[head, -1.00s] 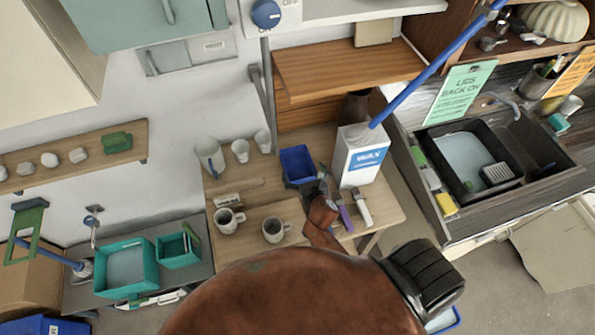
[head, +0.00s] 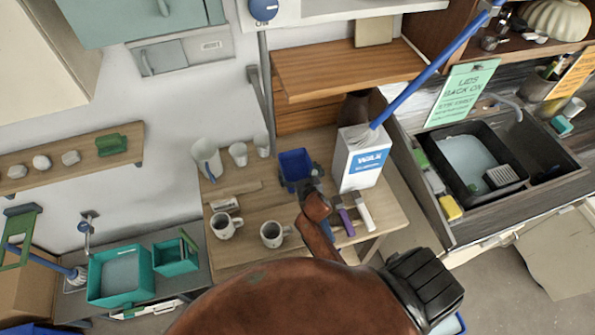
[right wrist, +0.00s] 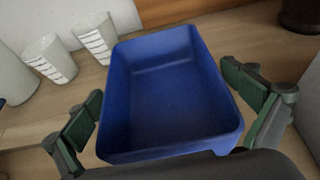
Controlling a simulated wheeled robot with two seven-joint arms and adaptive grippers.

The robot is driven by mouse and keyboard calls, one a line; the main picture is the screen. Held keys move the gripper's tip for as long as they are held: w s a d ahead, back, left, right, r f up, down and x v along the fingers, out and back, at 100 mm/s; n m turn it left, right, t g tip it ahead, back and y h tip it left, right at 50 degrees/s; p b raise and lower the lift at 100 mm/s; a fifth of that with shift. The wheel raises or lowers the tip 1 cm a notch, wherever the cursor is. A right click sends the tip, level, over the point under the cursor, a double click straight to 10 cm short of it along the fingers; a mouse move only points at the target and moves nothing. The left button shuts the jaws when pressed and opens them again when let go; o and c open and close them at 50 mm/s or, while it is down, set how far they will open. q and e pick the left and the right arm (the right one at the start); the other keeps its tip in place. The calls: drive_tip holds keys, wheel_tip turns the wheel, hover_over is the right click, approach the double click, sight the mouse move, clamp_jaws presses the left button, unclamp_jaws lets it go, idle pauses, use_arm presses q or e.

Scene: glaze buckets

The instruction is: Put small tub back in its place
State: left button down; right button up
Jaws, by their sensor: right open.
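The small tub (head: 293,163) is blue, open-topped and looks empty. It stands upright on the wooden worktable, left of the white box. In the right wrist view the tub (right wrist: 170,90) fills the middle. My right gripper (head: 310,182) is at the tub's near side in the head view, and the arm hides part of the tub's near end. In the right wrist view my right gripper (right wrist: 168,102) is open, with one green-padded finger on each side of the tub. Gaps seem to show between pads and walls; contact is unclear. My left gripper is not in view.
A white box (head: 360,160) stands close right of the tub. Purple- and white-handled tools (head: 346,220) lie near it. Two mugs (head: 226,224) stand in front left, with a jug (head: 206,158) and cups behind. Teal tubs (head: 122,274) sit on the left bench.

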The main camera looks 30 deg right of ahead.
drive_tip(key=shift+x, duration=0.75)
drive_tip(key=shift+s+f, duration=0.1)
drive_tip(key=shift+c, duration=0.4)
drive_tip(key=c, duration=1.1)
